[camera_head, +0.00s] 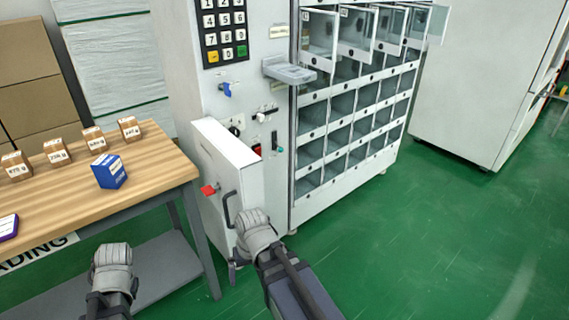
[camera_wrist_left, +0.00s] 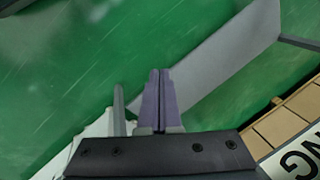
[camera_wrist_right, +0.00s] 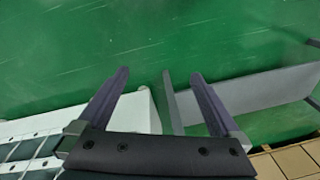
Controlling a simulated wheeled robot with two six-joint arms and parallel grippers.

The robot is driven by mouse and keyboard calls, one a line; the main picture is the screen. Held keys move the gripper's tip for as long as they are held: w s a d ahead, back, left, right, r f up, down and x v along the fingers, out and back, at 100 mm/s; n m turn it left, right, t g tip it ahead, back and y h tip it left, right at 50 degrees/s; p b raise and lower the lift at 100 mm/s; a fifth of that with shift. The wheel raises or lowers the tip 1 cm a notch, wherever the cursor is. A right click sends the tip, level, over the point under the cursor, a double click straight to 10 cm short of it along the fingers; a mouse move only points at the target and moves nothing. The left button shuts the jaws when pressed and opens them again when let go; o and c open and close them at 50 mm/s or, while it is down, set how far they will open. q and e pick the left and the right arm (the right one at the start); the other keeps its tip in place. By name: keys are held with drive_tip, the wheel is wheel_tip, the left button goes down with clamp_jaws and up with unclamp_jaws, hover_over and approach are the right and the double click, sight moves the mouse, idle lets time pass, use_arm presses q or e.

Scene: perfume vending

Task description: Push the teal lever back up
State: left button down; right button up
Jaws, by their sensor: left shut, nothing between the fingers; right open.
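The teal lever (camera_head: 278,147) is a small handle on the front of the white vending machine (camera_head: 275,185), left of the glass compartments. It looks tilted downward, though it is small here.
A wooden table (camera_head: 150,160) at left holds several small boxes and a blue box (camera_head: 109,172). Green floor (camera_head: 400,240) is clear at right.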

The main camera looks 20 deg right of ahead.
use_arm(q)
drive_tip(key=w+a+f+m+t+y+b, duration=0.2)
drive_tip(key=w+a+f+m+y+b, duration=0.1)
drive_tip(key=w+a+m+y+b, duration=0.55)
drive_tip(key=w+a+r+m+t+y+b, duration=0.3)
drive_tip(key=w+r+m+t+y+b, duration=0.1)
drive_tip(key=m, duration=0.5)
drive_tip(key=w+r+b, duration=0.1)
drive_tip(key=w+b, duration=0.1)
drive_tip(key=b, duration=0.1)
drive_tip(key=shift+w+t+b, duration=0.15)
drive_tip(key=shift+t+b, duration=0.15)
drive_tip(key=shift+b, duration=0.1)
use_arm(e)
drive_tip(key=s+a+f+n+h, duration=0.1)
drive_tip(key=s+a+f+n, duration=0.1)
drive_tip(key=f, duration=0.7)
drive_tip(key=s+a+f+n+g+h, duration=0.1)
drive_tip(key=s+a+f, duration=0.3)
drive_tip(key=f, duration=0.5)
drive_tip(key=shift+f+n, duration=0.15)
drive_tip(key=shift+n, duration=0.45)
